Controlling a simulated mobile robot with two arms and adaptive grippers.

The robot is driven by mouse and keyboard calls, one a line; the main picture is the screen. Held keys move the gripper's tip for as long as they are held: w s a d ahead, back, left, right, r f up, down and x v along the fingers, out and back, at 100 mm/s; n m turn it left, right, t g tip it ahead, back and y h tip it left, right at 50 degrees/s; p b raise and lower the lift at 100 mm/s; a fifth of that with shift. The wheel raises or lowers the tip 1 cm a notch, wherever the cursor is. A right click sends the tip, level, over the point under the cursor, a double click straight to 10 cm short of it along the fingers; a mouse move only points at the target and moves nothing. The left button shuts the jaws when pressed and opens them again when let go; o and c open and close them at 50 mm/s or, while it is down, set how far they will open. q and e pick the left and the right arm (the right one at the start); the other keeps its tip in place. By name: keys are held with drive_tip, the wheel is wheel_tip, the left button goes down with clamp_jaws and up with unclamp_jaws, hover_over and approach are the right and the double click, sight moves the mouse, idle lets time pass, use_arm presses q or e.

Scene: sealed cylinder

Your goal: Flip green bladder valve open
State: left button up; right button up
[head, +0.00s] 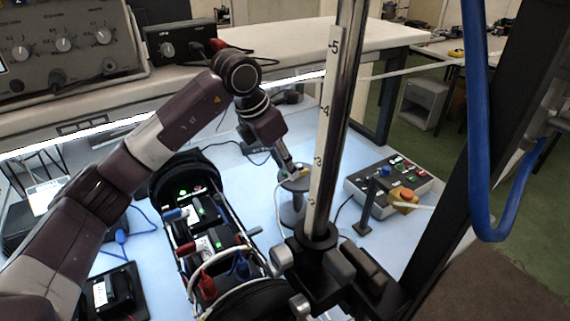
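My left arm reaches in from the left and bends down. My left gripper (296,170) is at its end, close to the top of a grey round-topped post (293,187). Its fingers are too small to show whether they are open or shut, or whether they touch the post. An open black cylinder (171,238) lies left of the gripper. It holds dark modules with green lights, blue and red handles and a pale hose. I cannot pick out a green bladder valve for certain. My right gripper is not in view.
A tall metal pole (337,110) with a number scale stands in front, on a dark clamp-like base. A control box (378,178) with coloured buttons lies behind it on the light-blue table (250,180). A blue hose (478,130) hangs at right. A black device (113,292) sits front left.

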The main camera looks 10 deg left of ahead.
use_arm(q)
drive_tip(key=v, duration=1.2)
drive_tip(key=shift+w+r, duration=0.1)
drive_tip(key=shift+r, duration=0.05)
